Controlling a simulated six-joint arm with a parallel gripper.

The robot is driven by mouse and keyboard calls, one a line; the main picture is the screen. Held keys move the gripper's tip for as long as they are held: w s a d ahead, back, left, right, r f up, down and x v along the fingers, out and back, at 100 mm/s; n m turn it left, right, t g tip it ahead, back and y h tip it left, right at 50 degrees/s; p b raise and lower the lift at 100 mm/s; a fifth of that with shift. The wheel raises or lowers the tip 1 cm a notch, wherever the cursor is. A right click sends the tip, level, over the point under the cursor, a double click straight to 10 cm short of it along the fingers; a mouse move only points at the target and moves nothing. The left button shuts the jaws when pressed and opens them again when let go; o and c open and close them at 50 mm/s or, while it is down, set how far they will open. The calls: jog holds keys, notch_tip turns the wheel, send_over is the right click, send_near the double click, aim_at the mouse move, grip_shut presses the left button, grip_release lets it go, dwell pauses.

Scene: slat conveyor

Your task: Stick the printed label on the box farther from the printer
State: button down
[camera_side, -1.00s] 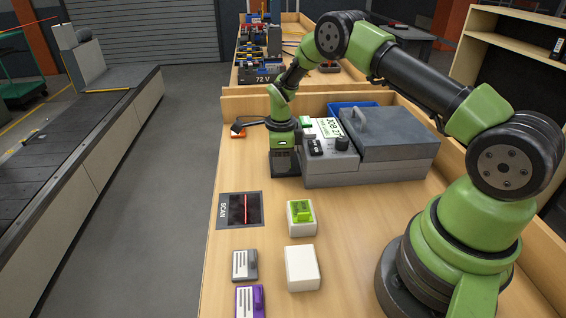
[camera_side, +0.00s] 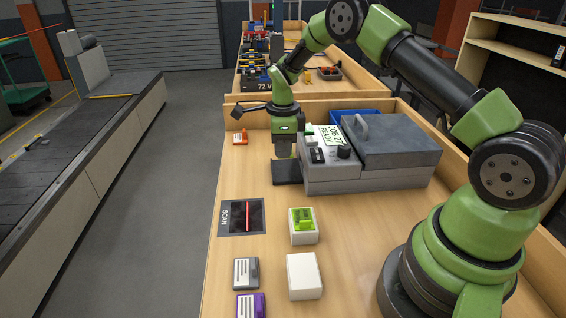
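The grey label printer (camera_side: 375,180) stands on the bench with a small lit display at its front left. Two white boxes stand in front of it. The nearer box (camera_side: 304,239) has a lime-green piece on top, and the farther box (camera_side: 303,285) has a plain, bare top. My gripper (camera_side: 284,150) points down at the printer's left end, above a dark plate (camera_side: 287,173) on the bench. Its fingers are small and dark, and I cannot tell whether they hold a label.
A dark scan pad (camera_side: 228,219) with a red line lies left of the boxes. A grey-and-white item (camera_side: 244,273), a purple item (camera_side: 250,304) and a small orange item (camera_side: 240,138) lie along the left edge. A conveyor (camera_side: 70,150) runs beyond a floor gap.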

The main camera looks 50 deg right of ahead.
notch_tip(320, 180, up, 3)
jog(key=shift+r, duration=0.15)
jog(key=a+r+n, duration=0.1)
jog(key=n, duration=3.5)
send_near(305, 258)
jog(key=shift+w, duration=0.15)
jog(key=shift+s+f, duration=0.2)
jog(key=shift+f, duration=2.95)
jog(key=shift+f, duration=0.45)
